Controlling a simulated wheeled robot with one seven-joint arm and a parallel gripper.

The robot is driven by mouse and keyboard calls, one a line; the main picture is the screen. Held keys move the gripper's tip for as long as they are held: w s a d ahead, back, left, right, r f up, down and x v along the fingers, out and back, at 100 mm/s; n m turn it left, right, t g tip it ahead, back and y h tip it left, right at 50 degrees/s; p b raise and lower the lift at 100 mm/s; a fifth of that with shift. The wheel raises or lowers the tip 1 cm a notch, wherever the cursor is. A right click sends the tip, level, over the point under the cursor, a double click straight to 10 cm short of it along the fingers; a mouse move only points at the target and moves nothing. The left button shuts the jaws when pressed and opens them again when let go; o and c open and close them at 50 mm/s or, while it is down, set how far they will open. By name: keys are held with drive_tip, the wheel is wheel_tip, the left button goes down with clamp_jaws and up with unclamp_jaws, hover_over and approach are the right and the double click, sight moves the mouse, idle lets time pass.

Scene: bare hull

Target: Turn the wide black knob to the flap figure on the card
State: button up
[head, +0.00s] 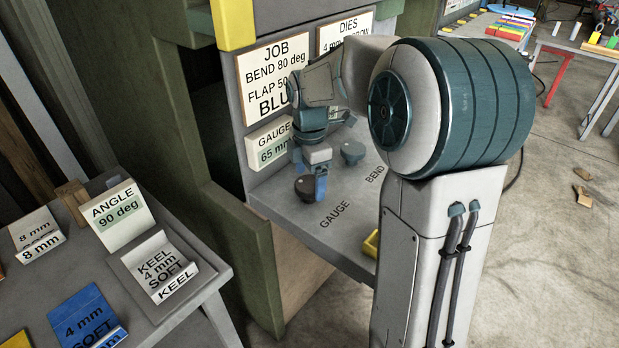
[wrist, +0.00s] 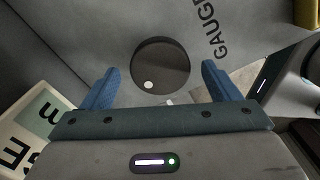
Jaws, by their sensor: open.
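The wide black knob (head: 304,187) sits on the grey panel beside the printed word GAUGE. In the wrist view the knob (wrist: 160,60) is a dark round disc with a white dot at its lower left. My gripper (wrist: 160,75) is open, its blue fingers on either side of the knob's lower part in the picture, with gaps showing. In the head view my gripper (head: 320,185) is just right of the knob. The job card (head: 275,78) reads BEND 80 deg and FLAP 50, its right part hidden by my arm. The gauge display (head: 269,144) reads 65 mm.
A grey knob (head: 353,150) stands farther back near the word BEND. A dies card (head: 345,30) is partly covered by my arm. A yellow piece (head: 371,243) lies at the panel's right edge. A side table (head: 205,270) with labelled holders is at left.

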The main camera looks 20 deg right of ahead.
drive_tip(key=shift+f, duration=0.55)
drive_tip(key=c, duration=1)
